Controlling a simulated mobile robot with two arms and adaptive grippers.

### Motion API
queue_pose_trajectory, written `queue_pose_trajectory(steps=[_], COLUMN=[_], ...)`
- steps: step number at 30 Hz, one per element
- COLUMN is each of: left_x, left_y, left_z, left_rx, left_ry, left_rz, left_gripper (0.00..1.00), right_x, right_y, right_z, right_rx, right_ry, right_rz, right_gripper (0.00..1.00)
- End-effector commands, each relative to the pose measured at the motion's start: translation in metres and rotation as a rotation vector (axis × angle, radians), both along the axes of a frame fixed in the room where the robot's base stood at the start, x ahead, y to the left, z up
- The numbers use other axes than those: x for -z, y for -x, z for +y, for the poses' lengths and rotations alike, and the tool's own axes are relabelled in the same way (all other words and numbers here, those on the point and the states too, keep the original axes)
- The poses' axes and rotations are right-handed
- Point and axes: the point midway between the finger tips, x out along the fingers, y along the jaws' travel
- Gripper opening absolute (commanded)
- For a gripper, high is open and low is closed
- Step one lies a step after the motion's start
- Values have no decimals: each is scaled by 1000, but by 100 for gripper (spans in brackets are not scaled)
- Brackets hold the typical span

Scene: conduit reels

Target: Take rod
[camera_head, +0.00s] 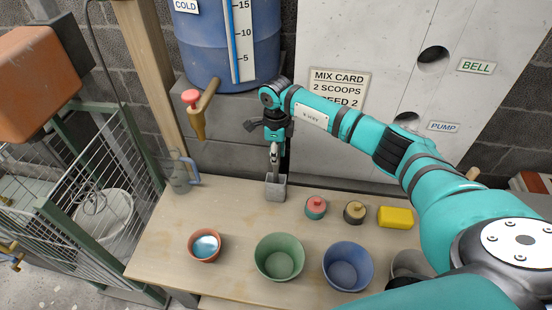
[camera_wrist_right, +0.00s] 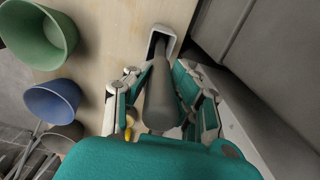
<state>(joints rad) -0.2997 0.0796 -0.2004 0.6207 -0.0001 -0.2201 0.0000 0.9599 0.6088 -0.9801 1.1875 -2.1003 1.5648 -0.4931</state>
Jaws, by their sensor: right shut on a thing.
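The rod is a dark grey cylinder (camera_wrist_right: 160,92) in the right wrist view. Its far end reaches into the mouth of a grey square holder (camera_wrist_right: 166,33). In the head view this holder (camera_head: 276,190) stands on the wooden bench, and a short piece of the rod (camera_head: 274,170) shows above it. My right gripper (camera_head: 274,152) points down over the holder and is shut on the rod, with fingers on both sides of it in the wrist view. How deep the rod sits is hidden by the holder's walls. My left gripper is not in view.
On the bench (camera_head: 165,262) stand a red bowl (camera_head: 203,257), a green bucket (camera_head: 268,266), a blue bucket (camera_head: 336,279), two small lidded jars, a yellow block (camera_head: 396,217) and a grey jug (camera_head: 181,178). A blue barrel (camera_head: 215,60) with a tap (camera_head: 200,115) stands behind.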

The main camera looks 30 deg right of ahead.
Motion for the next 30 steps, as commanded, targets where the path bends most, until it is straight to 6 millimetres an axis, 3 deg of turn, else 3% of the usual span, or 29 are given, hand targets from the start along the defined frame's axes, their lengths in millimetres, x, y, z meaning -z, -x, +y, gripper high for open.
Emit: queue_pose_trajectory(steps=[21, 30], left_x=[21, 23], left_y=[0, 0], left_z=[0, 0], left_rx=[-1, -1], left_ry=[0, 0], left_rz=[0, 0], left_gripper=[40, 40], right_x=[-140, -165], right_y=[0, 0], right_z=[0, 0], right_rx=[0, 0], right_ry=[0, -1], right_rz=[-3, 1], right_gripper=[0, 0])
